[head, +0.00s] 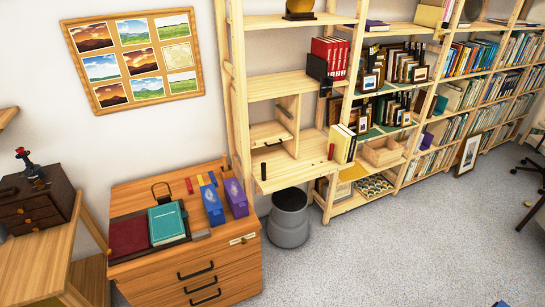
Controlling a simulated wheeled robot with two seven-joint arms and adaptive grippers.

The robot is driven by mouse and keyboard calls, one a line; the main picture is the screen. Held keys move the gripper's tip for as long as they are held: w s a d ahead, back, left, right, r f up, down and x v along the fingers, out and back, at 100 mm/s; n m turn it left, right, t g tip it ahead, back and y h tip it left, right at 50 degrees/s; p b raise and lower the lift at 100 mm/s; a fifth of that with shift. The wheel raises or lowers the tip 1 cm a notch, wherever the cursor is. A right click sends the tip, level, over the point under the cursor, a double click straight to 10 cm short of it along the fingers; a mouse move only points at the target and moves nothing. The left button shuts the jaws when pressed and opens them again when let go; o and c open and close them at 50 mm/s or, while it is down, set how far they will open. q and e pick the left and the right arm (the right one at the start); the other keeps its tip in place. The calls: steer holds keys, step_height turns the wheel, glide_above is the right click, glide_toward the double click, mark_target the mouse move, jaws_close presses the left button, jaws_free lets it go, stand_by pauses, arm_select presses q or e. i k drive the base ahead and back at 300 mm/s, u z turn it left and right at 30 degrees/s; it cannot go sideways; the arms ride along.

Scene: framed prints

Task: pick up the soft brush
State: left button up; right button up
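I cannot make out a soft brush for certain. A wooden drawer cabinet (215,266) stands at the lower left. On its top are a small red item (189,186), a small yellow item (200,180), a teal book (167,221), a blue box (212,204) and a purple box (236,197). A small dark upright item (263,170) and a small red upright item (331,151) stand on the fold-out shelf (295,172). These small items are too small to identify. Neither of my grippers is in view.
A tall wooden bookshelf (234,90) full of books runs along the wall. A grey bin (289,222) stands beside the cabinet. A dark drawer box (35,203) sits on a wooden table at the left. The grey carpet (400,240) is mostly clear.

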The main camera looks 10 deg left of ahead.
mark_target(224, 156)
steer(key=z, duration=0.15)
steer(key=i, duration=1.1)
steer(key=u, duration=0.5)
steer(key=i, duration=0.8)
steer(key=u, duration=0.8)
